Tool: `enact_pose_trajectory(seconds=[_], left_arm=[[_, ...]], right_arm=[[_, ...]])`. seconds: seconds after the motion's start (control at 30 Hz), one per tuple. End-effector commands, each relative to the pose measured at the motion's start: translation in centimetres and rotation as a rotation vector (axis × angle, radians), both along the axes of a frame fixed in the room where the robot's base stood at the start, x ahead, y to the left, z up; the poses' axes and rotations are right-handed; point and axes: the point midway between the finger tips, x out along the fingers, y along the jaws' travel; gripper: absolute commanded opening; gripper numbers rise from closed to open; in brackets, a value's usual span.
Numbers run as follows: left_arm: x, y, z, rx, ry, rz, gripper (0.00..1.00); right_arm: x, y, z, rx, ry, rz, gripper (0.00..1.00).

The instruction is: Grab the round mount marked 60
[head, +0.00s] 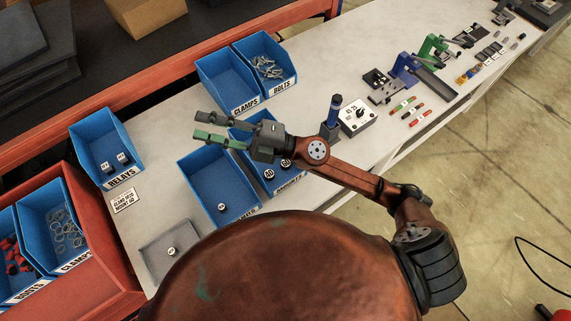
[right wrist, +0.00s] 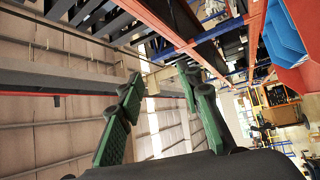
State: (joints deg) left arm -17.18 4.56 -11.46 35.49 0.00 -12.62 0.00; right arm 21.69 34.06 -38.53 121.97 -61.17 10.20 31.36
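Round dark mounts with white marked tops sit in the blue bin behind my right gripper in the head view; one reads about 40 (head: 269,173), and another mount (head: 286,163) beside it is too small to read. A single small round piece (head: 222,207) lies in the neighbouring blue bin (head: 205,172), and another (head: 171,251) lies in the grey tray (head: 150,255). I cannot tell which one is marked 60. My right gripper (head: 203,126) hangs above the bins with its green fingers apart and empty. The right wrist view shows them spread too (right wrist: 158,95). My left gripper is out of view.
Blue bins labelled relays (head: 125,173), clamps (head: 240,96) and bolts (head: 280,78) stand around. A small card (head: 123,200) lies by the relays bin.

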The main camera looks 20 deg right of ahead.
Motion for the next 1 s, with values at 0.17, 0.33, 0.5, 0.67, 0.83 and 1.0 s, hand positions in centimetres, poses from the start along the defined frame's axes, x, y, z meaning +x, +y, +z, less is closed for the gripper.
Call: enact_pose_trajectory(seconds=[0.17,0.33,0.5,0.67,0.83,1.0], left_arm=[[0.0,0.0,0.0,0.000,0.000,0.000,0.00],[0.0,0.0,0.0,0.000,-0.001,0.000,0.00],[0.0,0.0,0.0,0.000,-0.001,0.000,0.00],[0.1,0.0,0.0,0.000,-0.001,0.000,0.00],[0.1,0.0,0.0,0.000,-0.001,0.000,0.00],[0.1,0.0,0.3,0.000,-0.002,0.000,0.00]], right_arm=[[-5.7,4.7,-7.9,-0.414,-0.185,0.298,0.33],[-6.4,1.9,-18.3,-0.891,-0.265,0.480,0.33],[-2.3,-7.1,-25.8,-1.387,-0.248,0.524,0.33],[2.1,-15.6,-27.6,-1.730,-0.179,0.473,0.33],[4.3,-20.3,-27.5,-1.898,-0.124,0.423,0.33],[4.7,-21.1,-29.3,-1.926,-0.111,0.417,0.33]])
